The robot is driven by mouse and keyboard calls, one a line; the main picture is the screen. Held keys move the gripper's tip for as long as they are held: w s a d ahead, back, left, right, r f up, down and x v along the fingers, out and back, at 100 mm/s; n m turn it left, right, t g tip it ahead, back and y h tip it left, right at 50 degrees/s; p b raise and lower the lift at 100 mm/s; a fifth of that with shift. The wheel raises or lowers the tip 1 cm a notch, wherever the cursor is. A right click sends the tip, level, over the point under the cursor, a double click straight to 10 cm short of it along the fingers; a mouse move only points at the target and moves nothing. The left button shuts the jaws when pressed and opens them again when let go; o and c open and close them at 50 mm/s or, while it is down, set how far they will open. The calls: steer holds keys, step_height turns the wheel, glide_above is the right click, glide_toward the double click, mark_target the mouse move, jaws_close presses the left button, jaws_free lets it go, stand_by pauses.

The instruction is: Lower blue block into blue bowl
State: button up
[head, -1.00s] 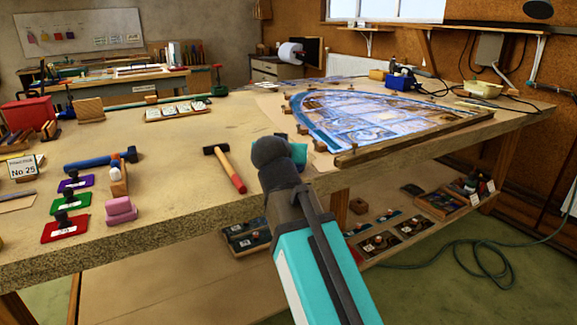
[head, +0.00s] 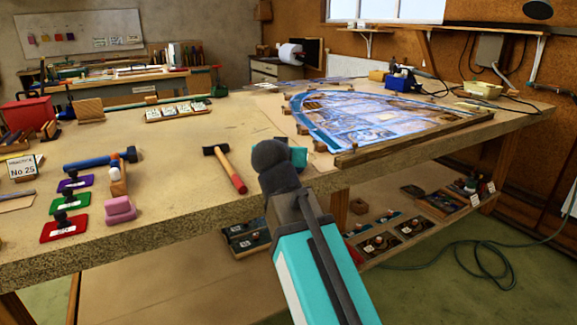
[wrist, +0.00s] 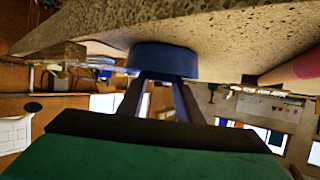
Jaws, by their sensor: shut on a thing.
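In the wrist view a dark blue block (wrist: 162,60) sits between the fingertips of my gripper (wrist: 158,82), which is shut on it. The block looks wide and low with rounded ends, and the speckled bench surface lies just behind it; I cannot tell whether they touch. In the head view my arm hides the fingers and the block. Only a small teal part (head: 298,157) shows beyond my arm's dark joint, over the bench's front edge. I cannot make out a blue bowl in either view.
The speckled workbench (head: 170,172) holds a red-handled hammer (head: 226,168), a blue-handled tool (head: 90,162), a pink block (head: 120,210) and colored stamp pads at left. The leaded panel (head: 375,120) lies at right behind a wooden strip. Bare bench shows left of the hammer.

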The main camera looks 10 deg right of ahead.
steer(key=shift+f, duration=0.4)
stand_by(0.3)
steer(key=o, duration=1.1)
steer(key=shift+s, duration=0.1)
steer(key=v, duration=0.5)
steer(key=shift+s+a+r+p, duration=0.1)
steer(key=shift+p, duration=0.25)
steer(key=shift+b+v, duration=0.85)
steer(key=shift+v, duration=0.05)
steer(key=b+v, duration=0.3)
steer(key=v, duration=0.3)
steer(key=shift+s+b, duration=0.25)
steer(key=shift+b, duration=0.05)
steer(key=shift+a+r, duration=0.1)
